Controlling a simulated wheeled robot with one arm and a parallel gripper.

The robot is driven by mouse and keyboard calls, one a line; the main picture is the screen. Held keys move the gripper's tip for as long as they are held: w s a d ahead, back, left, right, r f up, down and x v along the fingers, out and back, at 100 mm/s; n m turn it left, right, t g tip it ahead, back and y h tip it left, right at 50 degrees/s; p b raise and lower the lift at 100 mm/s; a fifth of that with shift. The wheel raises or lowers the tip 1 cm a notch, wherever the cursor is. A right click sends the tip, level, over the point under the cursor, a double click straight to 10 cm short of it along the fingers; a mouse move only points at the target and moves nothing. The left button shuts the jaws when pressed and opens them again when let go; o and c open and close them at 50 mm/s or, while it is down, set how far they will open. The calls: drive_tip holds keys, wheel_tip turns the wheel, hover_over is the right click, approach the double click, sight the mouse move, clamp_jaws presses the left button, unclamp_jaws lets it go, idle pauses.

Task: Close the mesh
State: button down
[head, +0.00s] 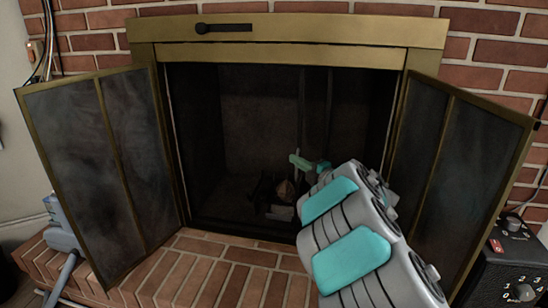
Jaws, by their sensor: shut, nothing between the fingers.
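The fireplace has two framed mesh doors, both swung open. The left mesh door (80,150) stands out to the left of the opening, and the right mesh door (475,165) stands out to the right. Both have brass-coloured frames and dark mesh. My arm reaches in from the lower right. My gripper (300,163) is small and partly hidden by my wrist. It is shut and empty, in front of the dark opening between the doors, seemingly touching neither. How deep it is relative to the opening is hard to tell.
A brass surround (290,30) with a dark sliding handle (222,28) tops the opening. A brick hearth (215,270) lies below. A black box with numbered dials (510,265) stands at lower right, near the right door. A grey-blue object (62,225) is beside the left door.

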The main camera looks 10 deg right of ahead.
drive_tip(key=d, duration=0.1)
drive_tip(key=s+d, duration=0.1)
drive_tip(key=d, duration=0.1)
drive_tip(key=shift+d, duration=0.1)
idle(0.5)
